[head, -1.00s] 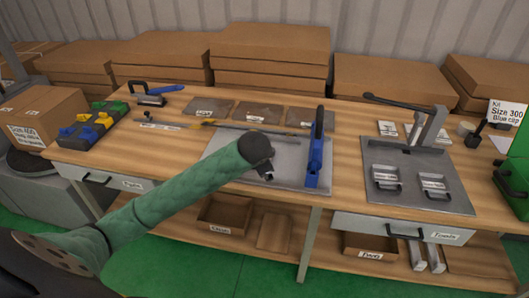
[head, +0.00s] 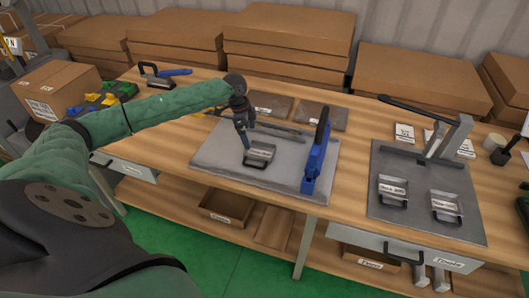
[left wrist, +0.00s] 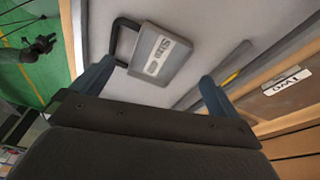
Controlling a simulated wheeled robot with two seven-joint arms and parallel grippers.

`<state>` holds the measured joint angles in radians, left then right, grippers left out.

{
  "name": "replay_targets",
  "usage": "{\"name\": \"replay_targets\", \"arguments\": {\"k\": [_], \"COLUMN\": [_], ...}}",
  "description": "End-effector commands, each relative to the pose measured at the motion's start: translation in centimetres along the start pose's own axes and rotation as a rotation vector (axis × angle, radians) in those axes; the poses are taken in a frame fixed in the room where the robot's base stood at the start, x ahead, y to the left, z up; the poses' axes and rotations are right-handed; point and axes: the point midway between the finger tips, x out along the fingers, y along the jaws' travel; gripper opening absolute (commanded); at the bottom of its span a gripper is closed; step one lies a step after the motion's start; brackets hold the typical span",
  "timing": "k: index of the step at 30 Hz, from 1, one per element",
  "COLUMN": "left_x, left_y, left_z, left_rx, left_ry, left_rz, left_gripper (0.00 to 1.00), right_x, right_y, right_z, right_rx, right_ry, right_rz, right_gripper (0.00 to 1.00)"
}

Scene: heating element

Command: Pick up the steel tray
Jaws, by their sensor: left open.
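A small grey steel tray with a white size label and a dark handle (head: 260,153) lies on the large grey plate (head: 214,157). It also shows in the left wrist view (left wrist: 161,52). My left gripper (head: 245,143) is open and points down just behind and left of this tray in the head view. In the left wrist view the open fingers (left wrist: 160,80) stand apart on either side of the tray's near end, not closed on it. A dark shape over the green floor there (left wrist: 40,47) may be my right gripper; its jaws are unclear.
A blue upright clamp (head: 317,157) stands right of the small tray. Two similar labelled trays (head: 392,188) lie on a grey plate under a lever press (head: 443,140). Dark flat sheets (head: 320,117) lie behind.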

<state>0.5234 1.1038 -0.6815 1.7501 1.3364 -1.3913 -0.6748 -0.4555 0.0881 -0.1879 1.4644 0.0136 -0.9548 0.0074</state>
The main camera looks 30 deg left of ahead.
Motion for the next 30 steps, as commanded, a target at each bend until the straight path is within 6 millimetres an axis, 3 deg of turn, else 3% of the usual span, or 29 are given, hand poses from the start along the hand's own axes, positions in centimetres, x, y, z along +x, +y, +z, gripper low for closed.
{"name": "replay_targets", "arguments": {"k": [3,9,23,30], "left_x": [0.0,0.0,2.9,4.7], "left_y": [0.5,0.3,0.2,0.0], "left_z": [-1.1,-1.3,-1.7,-2.0], "left_rx": [0.090,0.190,0.205,0.205], "left_ry": [0.056,0.068,0.067,0.066], "left_rz": [0.021,0.009,0.008,0.009], "left_gripper": [1.00,1.00,1.00,1.00], "right_x": [-0.1,-0.2,2.3,4.7], "right_y": [0.0,0.0,0.8,1.7], "right_z": [-1.4,-2.1,-0.9,0.6], "right_rx": [0.001,0.003,-0.004,-0.012], "right_ry": [0.070,0.106,0.117,0.133], "right_rz": [-0.001,-0.001,0.010,0.022], "right_gripper": [0.36,0.36,0.36,0.36]}}
